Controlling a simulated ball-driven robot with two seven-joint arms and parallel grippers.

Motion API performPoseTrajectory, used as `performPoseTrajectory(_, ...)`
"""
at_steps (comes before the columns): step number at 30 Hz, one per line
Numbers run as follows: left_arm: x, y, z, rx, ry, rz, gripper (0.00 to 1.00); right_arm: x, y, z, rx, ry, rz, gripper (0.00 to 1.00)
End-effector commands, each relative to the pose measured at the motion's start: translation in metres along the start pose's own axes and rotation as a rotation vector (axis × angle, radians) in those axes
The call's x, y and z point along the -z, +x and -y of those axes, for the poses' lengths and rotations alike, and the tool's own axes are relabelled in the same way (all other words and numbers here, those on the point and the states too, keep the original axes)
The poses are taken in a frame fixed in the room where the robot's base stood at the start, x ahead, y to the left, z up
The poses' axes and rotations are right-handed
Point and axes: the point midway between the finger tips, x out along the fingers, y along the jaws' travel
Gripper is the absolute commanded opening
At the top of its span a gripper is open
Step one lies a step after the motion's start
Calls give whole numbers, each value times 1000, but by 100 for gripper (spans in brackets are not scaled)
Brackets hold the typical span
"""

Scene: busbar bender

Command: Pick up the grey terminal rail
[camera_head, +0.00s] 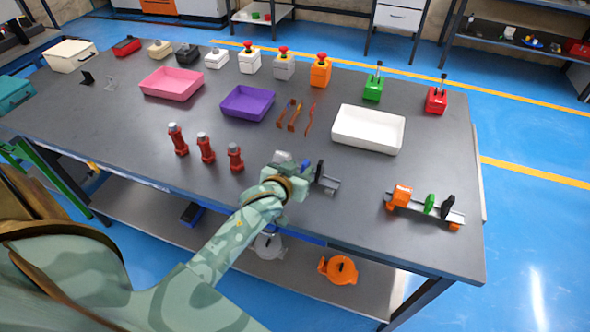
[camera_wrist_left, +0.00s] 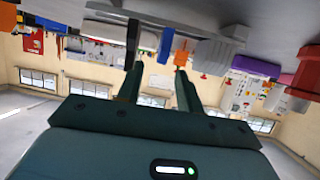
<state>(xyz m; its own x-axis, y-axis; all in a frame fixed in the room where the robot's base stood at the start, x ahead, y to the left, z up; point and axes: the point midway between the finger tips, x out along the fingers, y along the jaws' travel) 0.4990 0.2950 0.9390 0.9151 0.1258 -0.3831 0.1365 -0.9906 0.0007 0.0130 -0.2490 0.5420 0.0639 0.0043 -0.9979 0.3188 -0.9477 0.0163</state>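A grey terminal rail (camera_head: 328,184) lies on the dark table near its front edge, right of the middle. It bears a grey block (camera_head: 282,157), a blue block (camera_head: 305,165) and a black upright piece (camera_head: 320,171). My left gripper (camera_head: 298,183) is at the rail's near side and hides part of it. In the left wrist view, the two fingers (camera_wrist_left: 158,72) stand apart with a gap between them. The grey block (camera_wrist_left: 215,50), blue block (camera_wrist_left: 166,44) and black piece (camera_wrist_left: 132,40) show beyond the fingertips. I cannot tell whether the fingers touch the rail. My right gripper is not in view.
Another rail (camera_head: 420,212) with orange, green and black pieces lies to the right. Several red bottles (camera_head: 205,148) stand to the left. A white tray (camera_head: 340,137), a purple tray (camera_head: 236,113) and a pink tray (camera_head: 160,93) lie behind. Button boxes line the back.

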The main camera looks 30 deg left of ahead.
Motion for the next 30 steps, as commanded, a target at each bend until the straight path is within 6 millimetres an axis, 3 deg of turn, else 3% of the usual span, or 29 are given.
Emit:
performPoseTrajectory(10, -4, 48, 0, 0, 3, 0, 36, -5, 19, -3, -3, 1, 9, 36)
performPoseTrajectory(19, -2, 53, 0, 0, 2, 0, 36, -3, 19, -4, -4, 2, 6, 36)
performPoseTrajectory(23, -2, 53, 0, 0, 2, 0, 0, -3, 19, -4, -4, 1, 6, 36)
performPoseTrajectory(30, -2, 53, 0, 0, 1, -1, 0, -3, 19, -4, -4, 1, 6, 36)
